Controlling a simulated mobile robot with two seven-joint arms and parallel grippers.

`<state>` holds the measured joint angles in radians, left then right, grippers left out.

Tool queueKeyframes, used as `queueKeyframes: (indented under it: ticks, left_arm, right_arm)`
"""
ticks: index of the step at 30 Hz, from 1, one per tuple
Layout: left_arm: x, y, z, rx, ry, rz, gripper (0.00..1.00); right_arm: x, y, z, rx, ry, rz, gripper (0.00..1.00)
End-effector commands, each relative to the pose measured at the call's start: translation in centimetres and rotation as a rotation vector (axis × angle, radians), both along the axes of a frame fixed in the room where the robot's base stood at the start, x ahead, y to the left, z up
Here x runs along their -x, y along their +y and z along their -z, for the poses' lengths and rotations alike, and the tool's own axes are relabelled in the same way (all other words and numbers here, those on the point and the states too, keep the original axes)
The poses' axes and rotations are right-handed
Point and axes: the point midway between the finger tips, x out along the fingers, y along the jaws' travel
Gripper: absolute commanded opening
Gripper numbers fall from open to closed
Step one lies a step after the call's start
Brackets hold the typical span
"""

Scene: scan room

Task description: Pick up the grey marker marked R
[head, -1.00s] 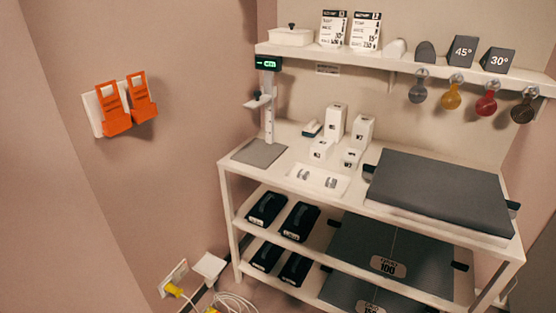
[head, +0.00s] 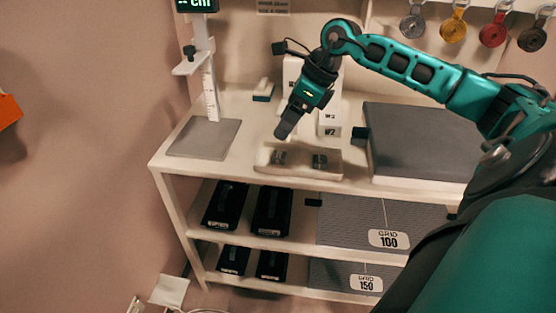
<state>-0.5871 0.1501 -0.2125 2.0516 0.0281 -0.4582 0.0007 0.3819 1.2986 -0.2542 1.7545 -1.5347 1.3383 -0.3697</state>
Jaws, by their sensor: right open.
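A shallow white tray (head: 300,170) near the front edge of the table holds two small grey markers, a left one (head: 279,157) and a right one (head: 320,161). Their letters are too small to read, so I cannot tell which is marked R. My right gripper (head: 284,131) comes in from the right and points down and left, just above and behind the tray in the picture. It is open, with no object seen between its fingers, and looks apart from both markers. My left gripper is not in view.
White blocks (head: 329,124) stand behind the tray, partly hidden by my right arm. A dark grey slab (head: 425,140) lies on the right. A height gauge (head: 208,85) and a grey plate (head: 204,138) are on the left.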

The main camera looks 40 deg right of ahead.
Motion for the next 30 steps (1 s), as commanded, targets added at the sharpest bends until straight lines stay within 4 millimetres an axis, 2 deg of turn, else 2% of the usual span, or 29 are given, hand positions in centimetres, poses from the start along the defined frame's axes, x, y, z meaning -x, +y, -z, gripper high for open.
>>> queueKeyframes:
  ticks: [1, 2, 5, 13, 22, 30]
  left_arm:
    - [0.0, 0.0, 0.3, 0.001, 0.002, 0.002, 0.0]
    - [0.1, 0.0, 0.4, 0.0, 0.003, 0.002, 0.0]
    - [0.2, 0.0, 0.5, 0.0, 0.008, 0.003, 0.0]
    - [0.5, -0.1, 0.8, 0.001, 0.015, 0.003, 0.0]
    - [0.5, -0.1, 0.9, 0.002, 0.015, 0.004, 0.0]
    - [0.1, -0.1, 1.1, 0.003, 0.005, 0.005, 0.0]
  right_arm:
    - [0.2, -1.5, -0.4, 0.064, 0.004, 0.003, 0.66]
    - [0.3, -2.2, -0.6, 0.09, 0.006, 0.005, 0.66]
    - [0.2, -2.9, -0.2, 0.129, 0.013, 0.007, 0.66]
    - [-1.3, -1.8, 4.3, 0.127, 0.015, 0.009, 0.66]
    - [-2.3, -1.2, 6.7, 0.127, 0.015, 0.009, 0.66]
    - [-3.8, -0.3, 10.1, 0.125, 0.014, 0.008, 0.66]
